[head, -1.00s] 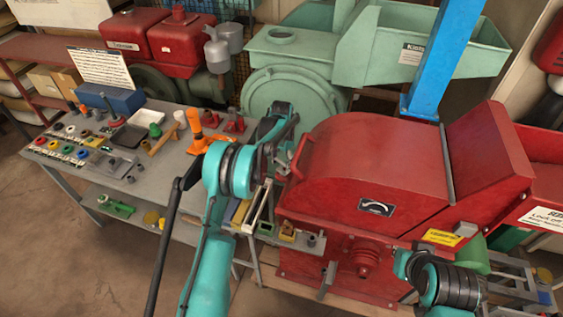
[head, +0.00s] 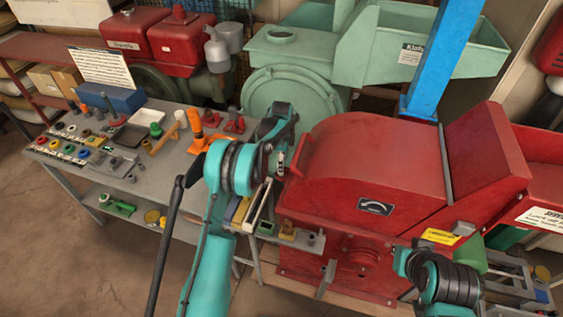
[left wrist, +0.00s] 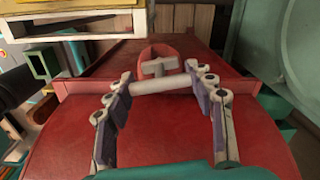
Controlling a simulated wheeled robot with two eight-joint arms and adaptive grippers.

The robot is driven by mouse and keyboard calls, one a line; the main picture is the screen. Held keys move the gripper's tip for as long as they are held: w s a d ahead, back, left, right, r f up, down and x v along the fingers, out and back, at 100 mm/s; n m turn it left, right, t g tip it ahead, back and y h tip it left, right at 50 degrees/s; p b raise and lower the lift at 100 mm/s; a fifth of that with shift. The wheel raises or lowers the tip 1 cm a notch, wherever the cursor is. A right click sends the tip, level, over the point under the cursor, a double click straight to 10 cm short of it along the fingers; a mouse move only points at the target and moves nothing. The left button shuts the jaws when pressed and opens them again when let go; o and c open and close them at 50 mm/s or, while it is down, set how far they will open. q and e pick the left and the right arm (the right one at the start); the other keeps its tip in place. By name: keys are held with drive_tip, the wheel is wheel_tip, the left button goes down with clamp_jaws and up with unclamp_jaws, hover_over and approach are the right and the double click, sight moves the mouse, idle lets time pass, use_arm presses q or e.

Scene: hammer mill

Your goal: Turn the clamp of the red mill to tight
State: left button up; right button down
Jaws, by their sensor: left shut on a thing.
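The red mill (head: 375,165) stands at the right of the head view, and its red casing (left wrist: 60,140) fills much of the left wrist view. The clamp (left wrist: 158,68) shows there as a pale grey T-shaped piece in front of a rounded red lug, with a pale grey bar (left wrist: 160,84) just below it. My left gripper (left wrist: 160,88) has one finger at each end of this bar and is shut on it. In the head view my left gripper (head: 281,160) is at the mill's left end, partly hidden by my arm. My right arm shows at lower right; its fingers cannot be seen.
A grey table (head: 160,165) with many small parts and an orange tool (head: 200,135) stands to the left. A green mill (head: 290,95) and a blue post (head: 437,60) stand behind the red mill. Floor is clear at lower left.

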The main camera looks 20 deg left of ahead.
use_arm(q)
drive_tip(key=shift+m, duration=1.1)
drive_tip(key=o, duration=0.9)
wheel_tip(320, 180, up, 12)
